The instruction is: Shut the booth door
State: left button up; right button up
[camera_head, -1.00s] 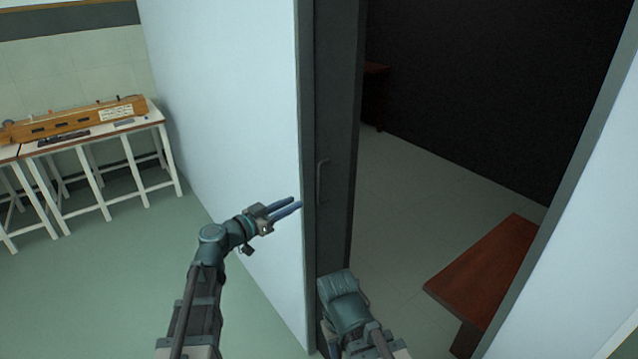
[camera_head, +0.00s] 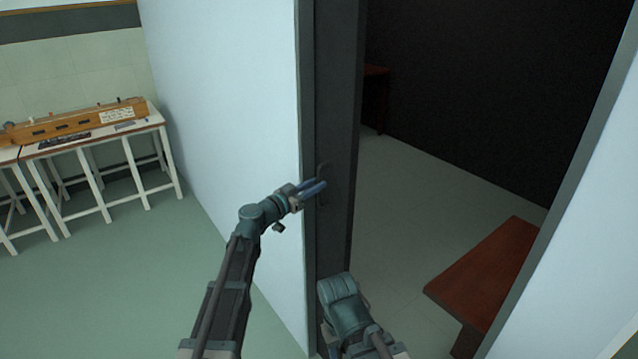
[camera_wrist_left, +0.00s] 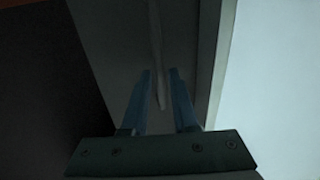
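The booth door (camera_head: 335,90) is a dark grey panel at the left side of the doorway, and the doorway stands open. Its dark bar handle (camera_head: 322,168) is upright on the panel, partly hidden by my left gripper. My left gripper (camera_head: 322,186) reaches the handle from the left, fingers pointing at it. In the left wrist view the handle (camera_wrist_left: 155,45) runs down between the two blue fingers of the open gripper (camera_wrist_left: 160,75); gaps seem to show beside it. Contact is hard to tell. My right arm shows at the bottom centre, but its fingertips are not visible.
A pale wall (camera_head: 220,100) stands left of the door and another pale wall (camera_head: 580,230) at right. Inside the booth are a reddish-brown bench (camera_head: 485,265) and a dark far wall (camera_head: 500,90). White tables (camera_head: 150,125) with a wooden instrument stand at far left.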

pick_arm(q)
jog(key=shift+x, duration=1.05)
grip_shut()
dwell(0.7)
